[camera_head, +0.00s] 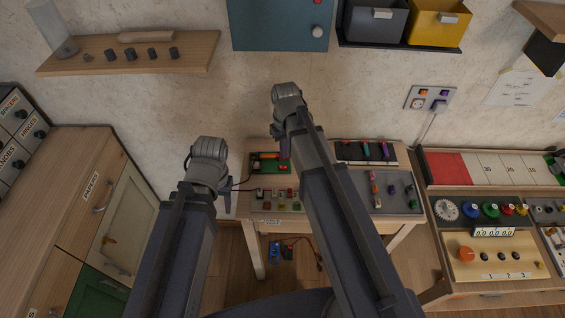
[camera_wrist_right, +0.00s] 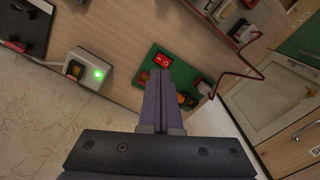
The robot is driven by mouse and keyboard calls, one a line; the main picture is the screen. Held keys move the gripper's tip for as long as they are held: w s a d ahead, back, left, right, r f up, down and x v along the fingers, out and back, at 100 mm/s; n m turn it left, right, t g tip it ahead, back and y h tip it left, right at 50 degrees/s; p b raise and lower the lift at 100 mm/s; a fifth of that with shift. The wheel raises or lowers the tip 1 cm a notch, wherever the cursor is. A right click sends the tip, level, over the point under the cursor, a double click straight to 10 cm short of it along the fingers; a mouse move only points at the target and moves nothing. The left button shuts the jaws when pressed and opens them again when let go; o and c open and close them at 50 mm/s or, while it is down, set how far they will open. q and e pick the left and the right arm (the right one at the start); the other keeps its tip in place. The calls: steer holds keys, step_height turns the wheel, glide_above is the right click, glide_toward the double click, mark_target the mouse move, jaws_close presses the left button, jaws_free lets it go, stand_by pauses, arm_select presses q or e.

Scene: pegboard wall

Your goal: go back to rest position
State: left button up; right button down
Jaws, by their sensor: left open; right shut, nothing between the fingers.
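My two dark grey arms reach forward over a small wooden table (camera_head: 253,235). My left gripper (camera_head: 227,203) is open at the table's left edge, mostly hidden behind its wrist; I see nothing held in it. My right gripper (camera_head: 285,148) points down near the back of the table, by a green board (camera_head: 258,168). In the right wrist view the right fingers (camera_wrist_right: 161,78) are pressed together and empty.
A white box with a lit green lamp (camera_wrist_right: 91,71) stands beside the board. A grey panel (camera_head: 400,204) with coloured parts lies at the table's right. A wooden cabinet (camera_head: 62,190) stands left, a control bench (camera_head: 500,287) right. A shelf (camera_head: 190,62) and bins (camera_head: 374,22) hang on the wall.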

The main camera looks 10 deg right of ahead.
steer(key=shift+r+p, duration=0.5)
steer(key=shift+r, duration=0.3)
steer(key=s+a+n+h, duration=0.1)
steer(key=s+a, duration=0.9)
steer(key=s, duration=0.4)
steer(key=shift+s+a, duration=0.2)
